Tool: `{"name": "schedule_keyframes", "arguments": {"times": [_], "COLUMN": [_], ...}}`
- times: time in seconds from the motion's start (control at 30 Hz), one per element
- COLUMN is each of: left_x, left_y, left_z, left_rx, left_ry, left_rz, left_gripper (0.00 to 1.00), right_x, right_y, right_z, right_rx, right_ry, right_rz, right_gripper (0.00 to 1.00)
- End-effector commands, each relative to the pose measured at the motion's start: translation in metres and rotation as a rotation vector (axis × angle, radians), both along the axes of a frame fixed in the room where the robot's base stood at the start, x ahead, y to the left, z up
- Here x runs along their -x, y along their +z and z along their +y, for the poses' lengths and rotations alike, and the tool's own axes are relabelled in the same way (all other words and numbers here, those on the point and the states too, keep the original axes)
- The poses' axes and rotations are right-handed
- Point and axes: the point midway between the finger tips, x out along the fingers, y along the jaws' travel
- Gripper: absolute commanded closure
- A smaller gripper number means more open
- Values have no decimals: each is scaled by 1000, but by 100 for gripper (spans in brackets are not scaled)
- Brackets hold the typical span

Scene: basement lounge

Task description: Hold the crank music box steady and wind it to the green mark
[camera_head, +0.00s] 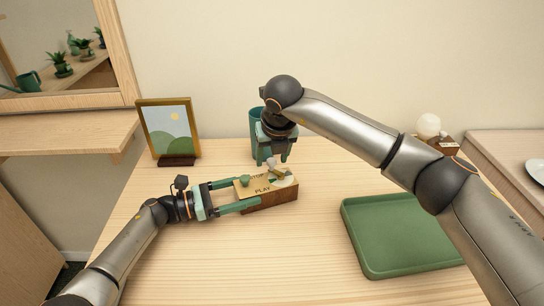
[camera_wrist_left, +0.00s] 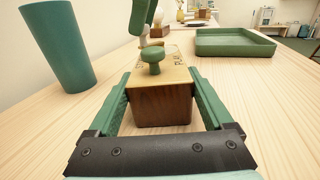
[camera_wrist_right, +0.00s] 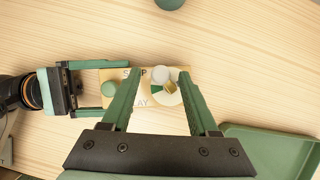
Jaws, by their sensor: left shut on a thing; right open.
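The crank music box (camera_head: 270,199) is a wooden block with a pale top lettered STOP and PLAY, on the table. My left gripper (camera_head: 249,192) is shut on its sides from the left; the left wrist view shows the box front (camera_wrist_left: 162,106) between the fingers. A green knob (camera_wrist_right: 109,88) stands on the top's left part. A pale crank knob (camera_wrist_right: 160,74) sits over a round dial with a green wedge (camera_wrist_right: 171,88). My right gripper (camera_head: 272,160) points down above the crank, open, with the crank knob between its fingers in the right wrist view; contact cannot be told.
A teal cup (camera_head: 254,125) stands behind the box, close to my right gripper. A green tray (camera_head: 350,225) lies to the right. A framed picture (camera_head: 170,130) stands at the back left, and a round white lamp (camera_head: 428,126) at the back right. The front table is clear.

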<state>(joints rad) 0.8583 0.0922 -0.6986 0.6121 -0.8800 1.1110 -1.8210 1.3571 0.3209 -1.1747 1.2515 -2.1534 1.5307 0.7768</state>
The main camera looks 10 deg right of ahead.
Motion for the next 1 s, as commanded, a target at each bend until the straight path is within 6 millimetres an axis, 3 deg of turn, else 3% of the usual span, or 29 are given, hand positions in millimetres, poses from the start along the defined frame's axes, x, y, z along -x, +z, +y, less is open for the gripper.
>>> {"name": "schedule_keyframes", "arguments": {"times": [0.27,0.8,1.0], "left_x": [0,0,0], "left_y": [0,0,0], "left_z": [0,0,0], "left_rx": [0,0,0], "left_ry": [1,1,0], "left_rz": [0,0,0], "left_gripper": [97,97,97], "right_x": [-1,0,0], "right_y": [-2,-1,-1], "right_z": [0,1,1], "right_rx": [1,-1,-1], "right_ry": [1,1,1], "right_rz": [0,0,0], "right_gripper": [40,99,100]}}
